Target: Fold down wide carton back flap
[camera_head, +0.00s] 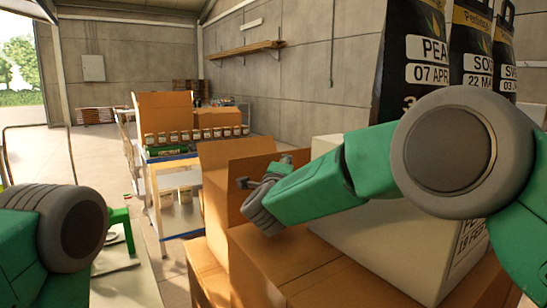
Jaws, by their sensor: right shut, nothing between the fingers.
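An open brown carton (216,205) stands in the middle, with several flaps or walls upright. A raised back flap (235,149) shows at its far side, and another raised panel stands to its right, partly behind my arm. My right arm reaches in from the right. My right gripper (243,183) is shut and empty at the carton, in front of the upright brown panel. Its wrist hides part of the carton, and I cannot tell whether the fingers touch the panel.
A closed brown carton (290,270) lies in front, with a white box (390,235) on its right. Black labelled bags (430,50) stand at the upper right. Behind are a table of jars (195,134) and a wall shelf (246,49). Floor (95,150) is open at left.

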